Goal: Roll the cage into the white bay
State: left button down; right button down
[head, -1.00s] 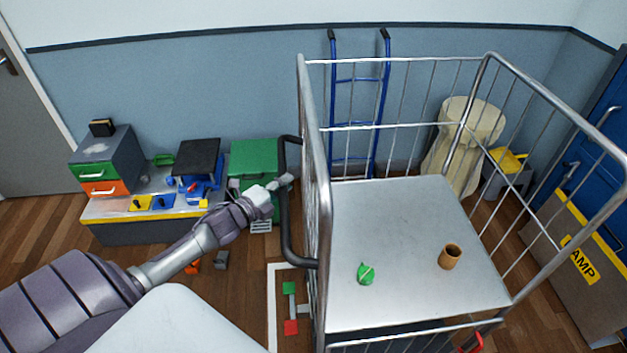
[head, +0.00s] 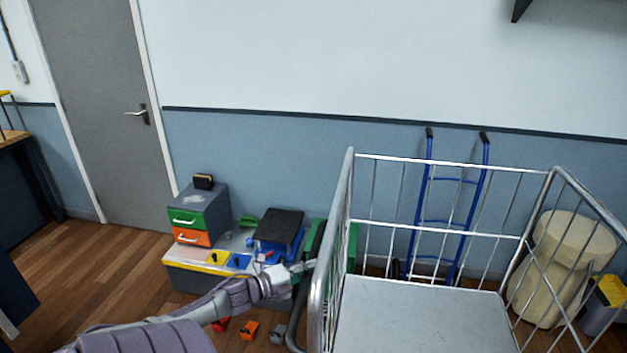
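The cage (head: 345,225) is a wheeled trolley with silver bar sides and a pale grey deck (head: 420,318). It fills the lower right of the head view; its front and wheels are out of frame. A dark bent handle (head: 295,325) is on its left side. My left gripper (head: 303,267) reaches in from the left and is at the upper part of this handle. Its fingers are small and partly merge with the handle, so I cannot tell whether they are closed on it. My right gripper is not in view. No white bay marking shows now.
A low bench (head: 190,278) with a drawer unit (head: 200,215) and bins stands left of the cage. A blue hand truck (head: 450,215) and a cream sack (head: 562,265) are behind it. Small blocks (head: 249,330) lie on the floor. Wooden floor is clear before the grey door (head: 95,100).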

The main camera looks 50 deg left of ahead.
pick_arm(q)
jog(key=shift+a, duration=0.15)
jog(key=c, duration=1.2)
grip_release()
jog(key=shift+s, duration=0.1)
jog(key=shift+c, duration=0.2)
jog(key=o, duration=0.3)
jog(key=shift+s+a, duration=0.15)
jog(key=shift+s, duration=0.2)
jog(key=s+r, duration=0.1)
jog(key=s, duration=1)
jog(key=shift+s+a+r, duration=0.2)
jog(key=shift+a+r, duration=0.1)
jog(key=shift+a, duration=0.15)
